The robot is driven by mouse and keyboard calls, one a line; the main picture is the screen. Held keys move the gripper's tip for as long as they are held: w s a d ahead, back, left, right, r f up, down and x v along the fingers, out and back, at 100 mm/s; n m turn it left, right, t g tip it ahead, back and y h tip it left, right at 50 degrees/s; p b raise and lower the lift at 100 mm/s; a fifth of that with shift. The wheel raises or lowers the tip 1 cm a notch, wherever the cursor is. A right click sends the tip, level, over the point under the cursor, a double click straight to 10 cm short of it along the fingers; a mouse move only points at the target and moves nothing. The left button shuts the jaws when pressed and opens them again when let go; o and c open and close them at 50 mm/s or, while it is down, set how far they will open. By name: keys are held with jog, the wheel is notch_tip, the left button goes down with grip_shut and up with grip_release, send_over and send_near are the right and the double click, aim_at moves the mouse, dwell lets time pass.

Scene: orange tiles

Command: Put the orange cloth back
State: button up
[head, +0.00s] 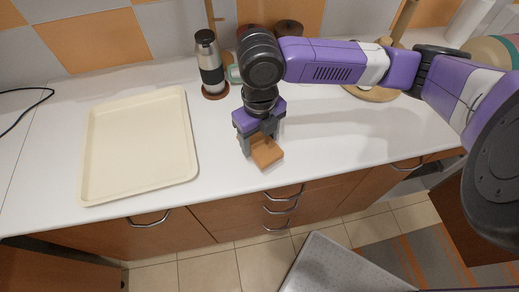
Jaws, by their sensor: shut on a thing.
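My gripper (258,142) points down over the white counter, right of the tray, near the counter's front edge. It is shut on the orange cloth (266,154), which shows as a small folded orange-brown block between and below the fingers. I cannot tell whether the cloth touches the counter or is just above it. My arm reaches in from the right and hides part of the counter's back.
An empty cream tray (188,150) lies on the counter (330,150) at the left. A steel and black flask (208,62) stands on a brown coaster behind my gripper. A round wooden base (372,95) stands at the back right. Drawer handles (285,194) jut out below the front edge.

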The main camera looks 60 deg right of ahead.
aim_at(259, 152)
jog(key=shift+f, duration=2.8)
jog(key=shift+f, duration=0.2)
jog(key=o, duration=1.3)
jog(key=shift+r, duration=0.1)
jog(key=shift+r, duration=0.1)
